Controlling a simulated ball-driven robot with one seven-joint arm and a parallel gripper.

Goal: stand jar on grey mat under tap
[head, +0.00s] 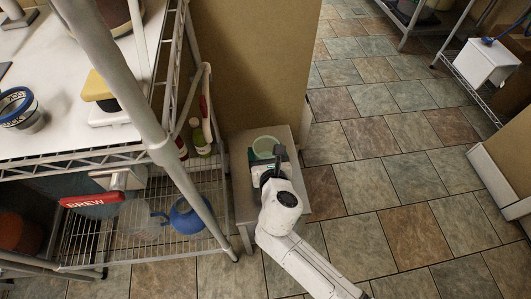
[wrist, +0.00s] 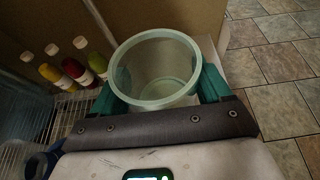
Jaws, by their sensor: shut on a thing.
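A pale green, see-through jar (head: 264,146) is upright over a small light table at the end of the shelf rack. In the wrist view the open, empty jar (wrist: 155,62) fills the space between the teal fingers of my gripper (wrist: 158,82). My gripper (head: 268,168) is shut on the jar's sides. I cannot tell whether the jar's base touches the table. A red BREW sign (head: 92,200) hangs at the rack beside a metal fitting (head: 127,178); I cannot tell whether this is the tap. I cannot make out a grey mat.
The small table (head: 242,190) stands against a tan wall. Bottles (head: 200,140) and a blue kettle-like pot (head: 190,217) are on the wire shelf to its left. A slanting rack post (head: 140,90) crosses the view. The tiled floor (head: 385,190) to the right is clear.

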